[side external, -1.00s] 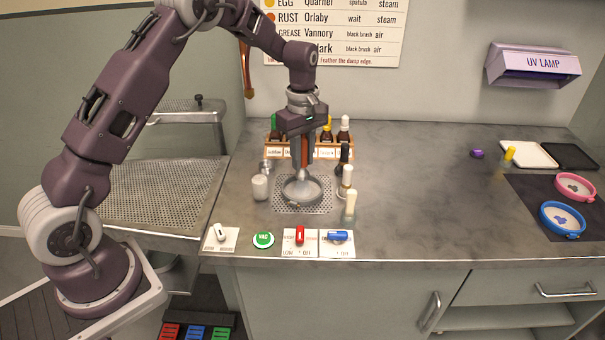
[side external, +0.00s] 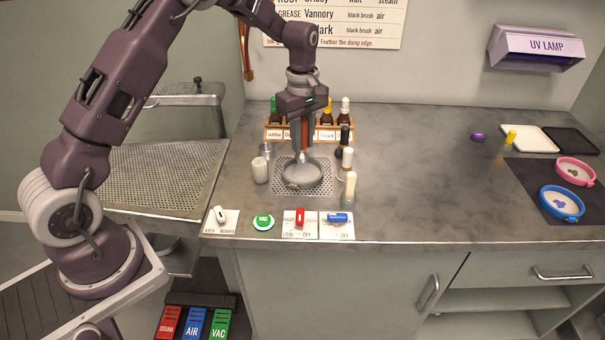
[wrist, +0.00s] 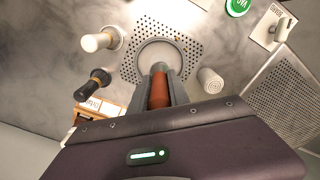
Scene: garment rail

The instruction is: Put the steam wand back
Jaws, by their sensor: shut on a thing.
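My gripper (side external: 302,154) is shut on an orange-brown handle, which I take to be the steam wand (wrist: 159,95). In the wrist view the handle lies between the two grey fingers (wrist: 160,72). The fingers point down at a round grey hoop (side external: 302,173) on a perforated plate (side external: 280,189). The hoop's ring also shows in the wrist view (wrist: 139,62), partly hidden by the fingers. I cannot tell whether the wand's tip touches the hoop. A copper-coloured fitting (side external: 247,55) hangs on the wall at upper left.
A white cup (side external: 260,170) stands left of the plate, brushes (side external: 347,160) stand right of it, and a bottle rack (side external: 330,133) behind. Switches (side external: 300,219) line the counter's front. Pedals (side external: 195,323) are on the floor. The counter's right middle is mostly clear.

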